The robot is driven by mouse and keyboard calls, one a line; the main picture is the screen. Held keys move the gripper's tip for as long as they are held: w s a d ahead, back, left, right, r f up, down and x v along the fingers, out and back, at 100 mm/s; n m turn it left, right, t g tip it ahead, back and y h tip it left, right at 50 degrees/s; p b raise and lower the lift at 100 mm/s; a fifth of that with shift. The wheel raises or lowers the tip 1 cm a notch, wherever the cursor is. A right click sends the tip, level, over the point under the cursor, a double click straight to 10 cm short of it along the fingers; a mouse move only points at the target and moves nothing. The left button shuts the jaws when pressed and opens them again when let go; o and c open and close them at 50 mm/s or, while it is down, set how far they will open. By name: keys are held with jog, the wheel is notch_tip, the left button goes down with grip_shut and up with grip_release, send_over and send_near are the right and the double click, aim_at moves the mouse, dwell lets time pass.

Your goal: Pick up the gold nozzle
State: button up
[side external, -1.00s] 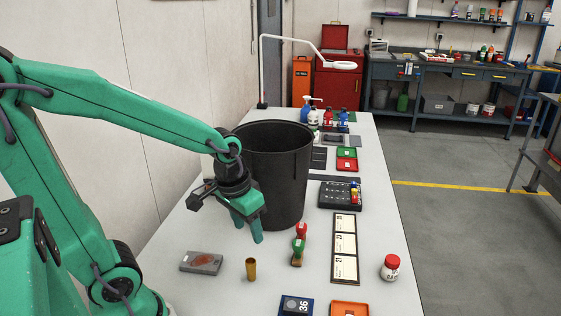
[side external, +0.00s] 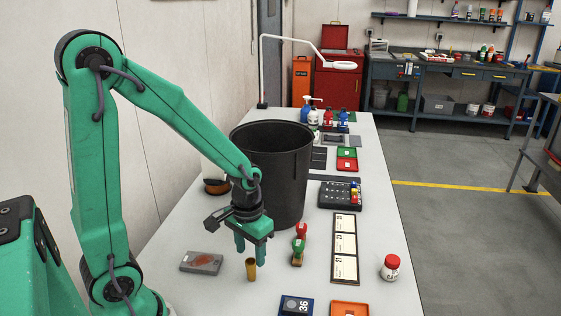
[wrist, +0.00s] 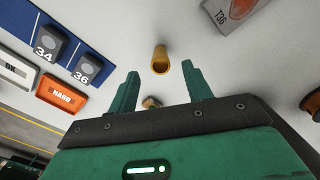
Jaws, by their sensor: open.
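The gold nozzle (side external: 251,269) is a small upright cylinder on the grey table, in front of my gripper (side external: 250,253). In the wrist view the nozzle (wrist: 160,60) shows its round opening and lies between the tips of my open gripper (wrist: 160,70), slightly beyond them. The fingers point down, and their tips hang close above and around the nozzle's top in the side view. Nothing is between the fingers that they touch. The exact gap to the nozzle is hard to tell.
A grey block with an orange mark (side external: 201,262) lies left of the nozzle. Red and green handled stamps (side external: 299,245) stand to its right. A black bin (side external: 285,175) stands behind. A blue plate (side external: 297,306) and an orange tray (side external: 349,309) sit in front.

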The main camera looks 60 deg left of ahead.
aim_at(251, 260)
jog(key=shift+f, duration=0.75)
jog(key=shift+f, duration=0.1)
jog(key=shift+f, duration=2.5)
jog(key=c, duration=1.1)
